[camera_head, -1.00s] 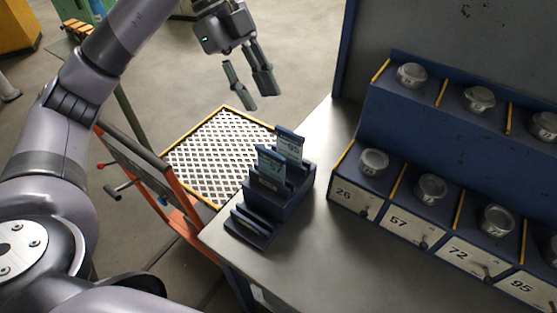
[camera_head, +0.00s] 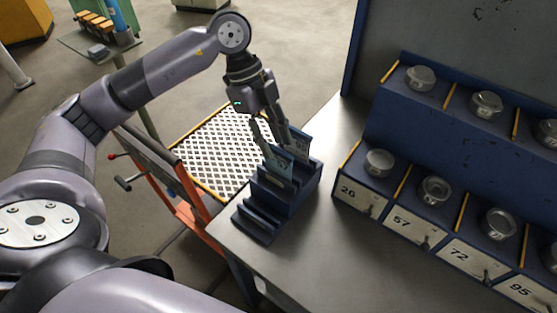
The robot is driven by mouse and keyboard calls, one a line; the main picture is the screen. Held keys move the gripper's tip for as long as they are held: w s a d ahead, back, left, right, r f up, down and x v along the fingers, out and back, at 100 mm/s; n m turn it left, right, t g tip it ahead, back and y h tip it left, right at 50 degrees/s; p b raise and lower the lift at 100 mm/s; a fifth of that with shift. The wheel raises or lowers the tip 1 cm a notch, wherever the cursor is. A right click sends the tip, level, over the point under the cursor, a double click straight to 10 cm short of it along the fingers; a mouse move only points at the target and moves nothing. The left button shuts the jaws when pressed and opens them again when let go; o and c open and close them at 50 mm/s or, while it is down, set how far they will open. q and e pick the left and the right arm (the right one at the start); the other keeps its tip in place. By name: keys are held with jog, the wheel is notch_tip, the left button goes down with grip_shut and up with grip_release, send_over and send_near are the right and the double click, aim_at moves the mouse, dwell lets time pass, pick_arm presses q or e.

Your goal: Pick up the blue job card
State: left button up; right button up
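Two job cards with blue tops and pale printed labels stand in a dark blue stepped rack (camera_head: 262,222) on the metal table. The front card (camera_head: 278,166) is lower and nearer; the back card (camera_head: 301,145) stands behind it to the right. My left gripper (camera_head: 278,150) points down at the cards, with a gap between its fingers. Its fingers partly cover the cards' upper parts. Whether they touch either card cannot be told. My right gripper is not in view.
A blue shelf unit (camera_head: 412,142) with several round lidded tins and numbered bins stands at the right of the metal table (camera_head: 300,255). The table front is clear.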

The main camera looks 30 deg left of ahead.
aim_at(274, 148)
pick_arm(q)
jog(key=x, duration=0.1)
jog(key=p+x, duration=0.1)
jog(key=x, duration=0.1)
jog(key=shift+s+d+f, duration=0.1)
jog(key=shift+s+f, duration=0.15)
jog(key=shift+f, duration=0.05)
jog(key=shift+d+f+p, duration=0.2)
jog(key=shift+f+p, duration=0.1)
jog(key=shift+f, duration=0.2)
jog(key=shift+c, duration=0.6)
grip_shut()
